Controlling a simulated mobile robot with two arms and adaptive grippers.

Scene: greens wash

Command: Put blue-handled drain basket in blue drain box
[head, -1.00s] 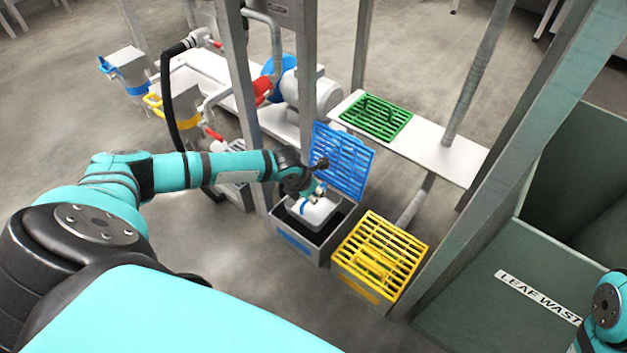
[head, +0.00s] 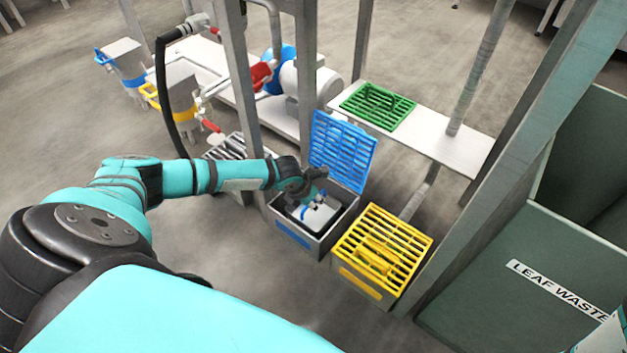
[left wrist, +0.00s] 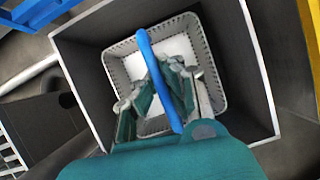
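The blue drain box (head: 292,238) is an open grey box with a blue front label and a dark inside. Its blue grate lid (head: 342,152) stands raised at the back. The drain basket (head: 318,217), pale and square with a blue handle, is inside the box; the left wrist view shows its perforated rim (left wrist: 213,72) within the box walls and its blue handle (left wrist: 151,60) arching over it. My left gripper (head: 310,200) is down at the box mouth, its fingers on both sides of the handle. Whether the basket touches the bottom is hidden. My right gripper is out of view.
A yellow-grated box (head: 362,285) stands close on the right. A green grate (head: 377,105) lies on the white shelf behind. Metal posts (head: 306,85) rise just behind the box. A leaf waste bin (head: 500,300) is at the right.

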